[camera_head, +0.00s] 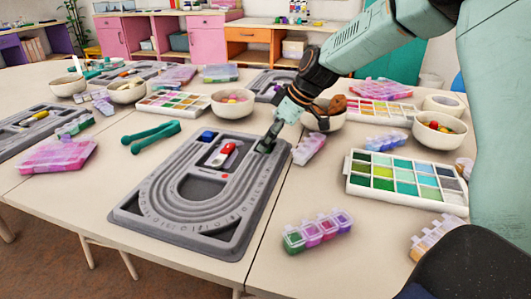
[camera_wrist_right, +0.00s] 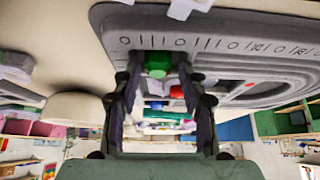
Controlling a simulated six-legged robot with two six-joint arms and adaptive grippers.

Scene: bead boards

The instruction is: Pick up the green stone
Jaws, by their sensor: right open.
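The green stone (camera_wrist_right: 157,64) shows in the right wrist view, on the grey bead board (camera_wrist_right: 225,38) and between the two fingers. My right gripper (camera_wrist_right: 158,78) is open, with one finger on each side of the stone; I cannot tell whether either touches it. In the head view my right gripper (camera_head: 267,141) points down at the far right corner of the bead board (camera_head: 140,208). There the stone is hidden or too small to make out behind the fingers. My left gripper is not in view.
On the board lie a blue piece (camera_head: 207,136) and a red-and-white tool (camera_head: 224,154). Teal pliers (camera_head: 151,133) lie to its left.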

